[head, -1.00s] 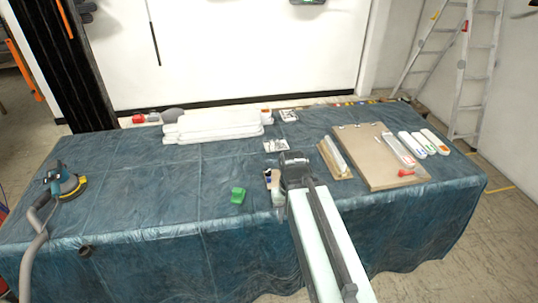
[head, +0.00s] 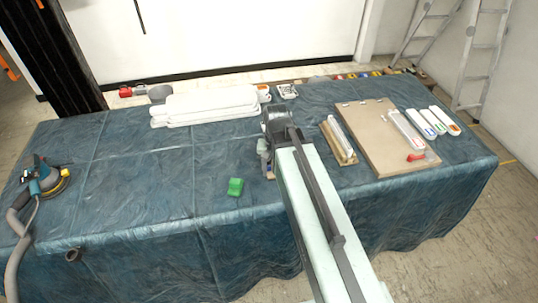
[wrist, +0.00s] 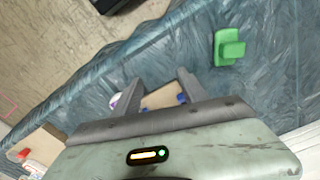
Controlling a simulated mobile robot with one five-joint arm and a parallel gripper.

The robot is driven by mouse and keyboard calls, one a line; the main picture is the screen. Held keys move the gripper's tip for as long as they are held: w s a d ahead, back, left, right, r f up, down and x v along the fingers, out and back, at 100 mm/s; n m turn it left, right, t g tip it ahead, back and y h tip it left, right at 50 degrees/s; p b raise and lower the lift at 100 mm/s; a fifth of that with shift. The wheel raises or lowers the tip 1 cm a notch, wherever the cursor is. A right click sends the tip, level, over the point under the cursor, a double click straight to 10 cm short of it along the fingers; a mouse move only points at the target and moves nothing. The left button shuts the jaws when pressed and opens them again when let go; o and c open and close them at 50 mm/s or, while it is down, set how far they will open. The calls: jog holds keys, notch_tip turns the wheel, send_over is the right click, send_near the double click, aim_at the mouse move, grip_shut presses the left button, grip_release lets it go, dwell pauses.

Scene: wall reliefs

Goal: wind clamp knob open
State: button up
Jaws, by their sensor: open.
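My gripper (head: 276,122) is over the middle of the cloth-covered table (head: 130,190) in the head view, and my arm hides part of what lies below it. In the wrist view my gripper (wrist: 158,82) is open, its two dark fingers spread. A tan wooden piece (wrist: 162,97) with small blue parts shows beyond and between the fingers, apparently without contact. An edge of that piece also shows in the head view (head: 270,177), just below the gripper. I cannot make out a clamp knob for certain; the blue parts are too small and partly covered.
A green block (head: 235,187) lies left of the gripper; it also shows in the wrist view (wrist: 230,47). White stacked slabs (head: 208,105) lie behind. A wooden board (head: 375,135) lies to the right, a sander (head: 45,178) far left. The left middle cloth is clear.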

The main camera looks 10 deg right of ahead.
jog(key=w+m, duration=0.4)
jog(key=w+r+m+p, duration=0.1)
jog(key=w+m, duration=0.2)
jog(key=m, duration=0.2)
jog(key=w+r+m, duration=0.1)
jog(key=w+m, duration=0.3)
jog(key=m, duration=0.1)
jog(key=shift+w+p, duration=0.3)
jog(key=shift+p, duration=0.05)
jog(key=shift+w+m, duration=0.2)
jog(key=shift+m, duration=0.6)
notch_tip(320, 180, down, 8)
jog(key=b, duration=0.8)
jog(key=shift+r, duration=0.1)
grip_shut()
jog(key=shift+d, duration=0.2)
jog(key=shift+a, duration=0.1)
